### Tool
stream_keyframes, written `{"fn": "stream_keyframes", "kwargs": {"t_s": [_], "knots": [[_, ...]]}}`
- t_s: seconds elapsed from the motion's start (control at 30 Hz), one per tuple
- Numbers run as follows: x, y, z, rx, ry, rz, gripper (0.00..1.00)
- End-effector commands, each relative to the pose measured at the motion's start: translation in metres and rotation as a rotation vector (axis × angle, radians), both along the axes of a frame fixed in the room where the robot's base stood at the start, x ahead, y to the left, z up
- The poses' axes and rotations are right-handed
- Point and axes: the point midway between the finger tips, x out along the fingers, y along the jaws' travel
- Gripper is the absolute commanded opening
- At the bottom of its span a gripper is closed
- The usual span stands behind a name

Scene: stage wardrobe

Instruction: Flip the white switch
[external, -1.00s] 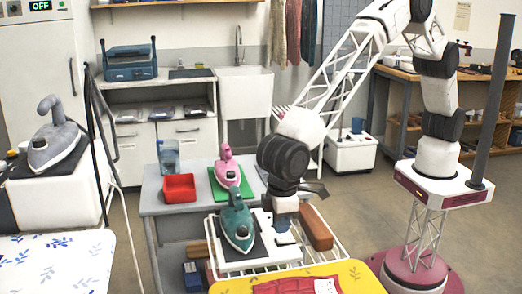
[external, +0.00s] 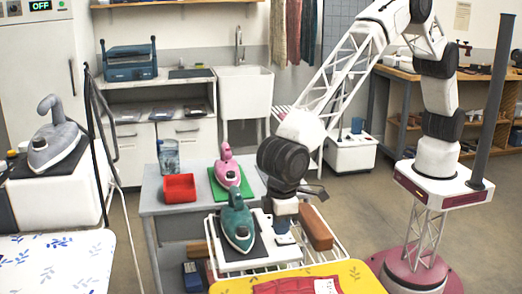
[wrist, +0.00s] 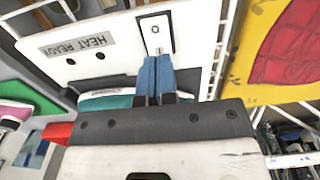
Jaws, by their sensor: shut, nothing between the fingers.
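The white switch (wrist: 156,34) shows in the wrist view as a small white plate in a dark frame on a white panel (wrist: 112,64). The panel carries a grey "HEAT READY" label (wrist: 78,46) and two black dots. My gripper (wrist: 155,97) has its blue fingers shut together with nothing between them, and they reach to the lower edge of the switch plate. Whether they touch it, I cannot tell. The fingers hide the plate's lower end. In the external view my gripper (external: 284,238) points down over the white panel, to the right of the teal iron (external: 238,226).
A brown block (external: 316,228) lies right of my gripper on the white wire rack (external: 340,250). A pink iron (external: 227,173) on a green mat and a red bin (external: 179,188) stand on the grey table behind. A yellow ironing surface (external: 365,277) is in front.

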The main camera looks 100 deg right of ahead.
Motion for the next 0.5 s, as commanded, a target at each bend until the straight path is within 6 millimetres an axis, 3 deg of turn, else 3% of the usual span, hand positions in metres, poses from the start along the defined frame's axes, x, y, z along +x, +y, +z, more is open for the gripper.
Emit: {"fn": "stream_keyframes", "kwargs": {"t_s": [0.5], "knots": [[0.0000,0.0000,-0.0056,0.000,0.000,0.000,0.00]]}}
